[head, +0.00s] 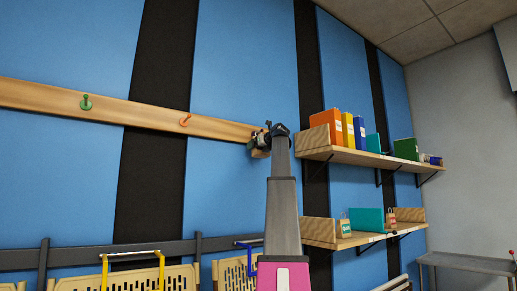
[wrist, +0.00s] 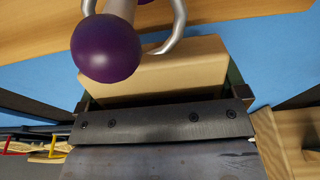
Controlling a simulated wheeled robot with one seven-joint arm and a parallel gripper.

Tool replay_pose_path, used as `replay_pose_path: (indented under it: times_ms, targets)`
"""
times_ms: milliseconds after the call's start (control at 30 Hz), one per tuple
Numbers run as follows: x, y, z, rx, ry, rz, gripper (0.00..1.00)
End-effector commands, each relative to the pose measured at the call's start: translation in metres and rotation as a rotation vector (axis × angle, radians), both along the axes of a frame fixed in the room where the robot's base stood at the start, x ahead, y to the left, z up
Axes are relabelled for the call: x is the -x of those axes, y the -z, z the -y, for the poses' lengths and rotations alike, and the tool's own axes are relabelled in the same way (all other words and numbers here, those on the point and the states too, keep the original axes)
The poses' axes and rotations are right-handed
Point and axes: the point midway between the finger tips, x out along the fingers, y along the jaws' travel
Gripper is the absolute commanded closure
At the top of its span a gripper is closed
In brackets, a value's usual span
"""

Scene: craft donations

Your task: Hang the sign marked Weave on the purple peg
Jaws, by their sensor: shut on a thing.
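The purple peg (wrist: 105,48) shows its round purple head close up in the wrist view, on the wooden rail. My gripper (wrist: 163,98) is shut on a pale wooden sign (wrist: 165,70), just beside the peg. A silver wire loop (wrist: 178,25) rises from the sign, with wire on both sides of the peg's stem. The loop looks to be around the stem, but whether it bears on it I cannot tell. In the head view my gripper (head: 276,133) is at the rail's right end and hides the peg. The Weave lettering is not visible.
The rail (head: 140,112) also carries a green peg (head: 86,102) and an orange peg (head: 186,119), both bare. Right of my gripper, an upper shelf (head: 350,156) holds colored binders; a lower shelf (head: 365,238) holds small items. Crates with colored handles (head: 130,275) stand below.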

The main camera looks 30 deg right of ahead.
Motion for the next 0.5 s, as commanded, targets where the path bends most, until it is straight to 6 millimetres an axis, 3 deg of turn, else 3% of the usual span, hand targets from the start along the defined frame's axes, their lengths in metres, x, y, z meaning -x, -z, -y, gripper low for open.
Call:
replay_pose_path:
  times_ms: [267,300,333,500]
  targets:
    - [0.0001,-0.0003,0.0,0.0,0.0,0.001,0.41]
    - [0.0001,-0.0004,0.0,0.0,0.0,0.001,0.06]
    - [0.0001,-0.0004,0.0,0.0,0.0,0.001,0.0]
    - [0.0002,0.0,-0.0001,0.0,0.0,0.0,0.0]
